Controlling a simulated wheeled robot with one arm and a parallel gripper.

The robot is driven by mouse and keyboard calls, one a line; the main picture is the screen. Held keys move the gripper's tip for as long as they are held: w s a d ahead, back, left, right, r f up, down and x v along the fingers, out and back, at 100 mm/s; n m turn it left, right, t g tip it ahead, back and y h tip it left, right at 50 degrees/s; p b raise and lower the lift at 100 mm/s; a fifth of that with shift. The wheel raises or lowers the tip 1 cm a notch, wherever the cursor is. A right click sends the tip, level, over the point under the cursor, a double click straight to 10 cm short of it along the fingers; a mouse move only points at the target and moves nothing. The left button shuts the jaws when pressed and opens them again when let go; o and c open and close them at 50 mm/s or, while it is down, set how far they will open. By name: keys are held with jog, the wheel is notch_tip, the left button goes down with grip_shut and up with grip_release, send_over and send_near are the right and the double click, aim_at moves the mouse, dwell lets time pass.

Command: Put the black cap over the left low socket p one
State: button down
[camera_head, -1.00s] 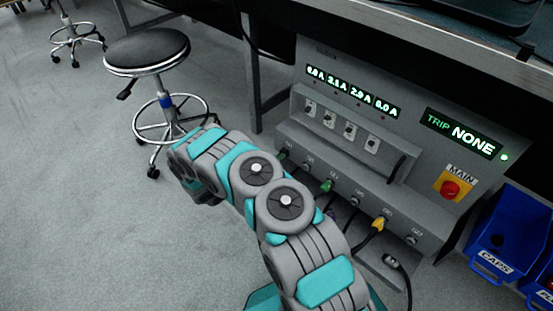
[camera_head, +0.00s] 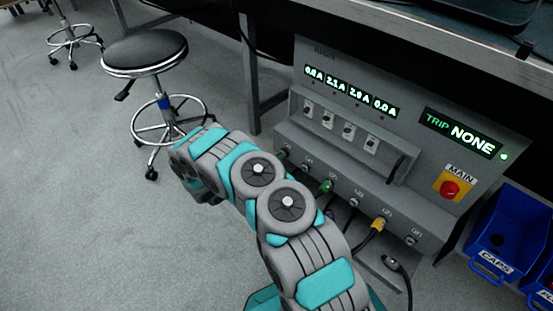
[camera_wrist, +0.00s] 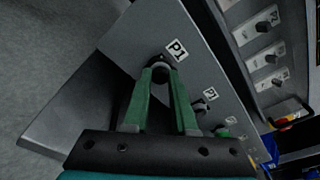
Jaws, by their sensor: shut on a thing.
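My gripper (camera_wrist: 161,74) shows in the wrist view with its two green fingers converging at the tips. In the head view my arm hides most of the gripper.
The grey panel (camera_head: 342,168) has a row of low sockets, with a green plug (camera_head: 327,187) and a yellow plug (camera_head: 378,223) in two. A loose plug (camera_head: 390,262) lies below. A blue CAPS bin (camera_head: 493,264) is at right. A stool (camera_head: 146,48) stands at left.

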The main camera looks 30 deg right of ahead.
jog(key=shift+d, duration=0.2)
jog(key=c, duration=0.7)
grip_release()
jog(key=shift+w, duration=0.1)
jog(key=shift+o, duration=0.2)
